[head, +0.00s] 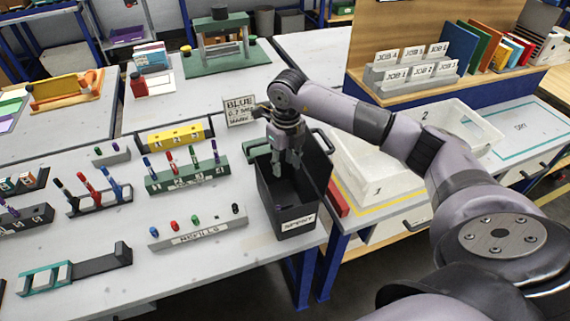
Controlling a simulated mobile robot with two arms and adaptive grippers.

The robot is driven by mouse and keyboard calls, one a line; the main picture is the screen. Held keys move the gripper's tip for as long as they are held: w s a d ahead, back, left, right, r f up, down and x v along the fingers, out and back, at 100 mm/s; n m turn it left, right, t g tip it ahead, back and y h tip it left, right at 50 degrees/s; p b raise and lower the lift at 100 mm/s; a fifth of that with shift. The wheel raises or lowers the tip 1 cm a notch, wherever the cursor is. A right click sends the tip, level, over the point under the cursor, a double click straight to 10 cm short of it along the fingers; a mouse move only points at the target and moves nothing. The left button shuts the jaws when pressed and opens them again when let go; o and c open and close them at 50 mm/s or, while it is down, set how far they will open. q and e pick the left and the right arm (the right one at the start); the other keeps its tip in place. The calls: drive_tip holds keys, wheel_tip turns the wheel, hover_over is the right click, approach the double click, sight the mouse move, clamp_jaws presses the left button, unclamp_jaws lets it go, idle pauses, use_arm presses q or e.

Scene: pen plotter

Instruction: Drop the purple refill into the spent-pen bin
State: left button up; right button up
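The black spent-pen bin (296,222), labelled SPENT, stands at the right end of the light work table. My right gripper (286,169) points down into the bin's open top. Its fingers look spread, with nothing seen between them. A small purple thing (283,206), which looks like the purple refill, lies on the bin's floor below the fingers, apart from them. The refill holder (198,231), labelled REFILLS, is left of the bin. It carries blue, red, green and black refills, with a gap between green and black. My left gripper is not in view.
Left of the bin stand a green pen rack (187,178), a yellow block (174,136) and a dark pen stand (100,202). White trays (378,170) are close on the right. The table front has some free room.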

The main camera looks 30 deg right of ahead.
wheel_tip(320, 180, up, 11)
drive_tip(key=shift+s, duration=0.15)
idle(0.8)
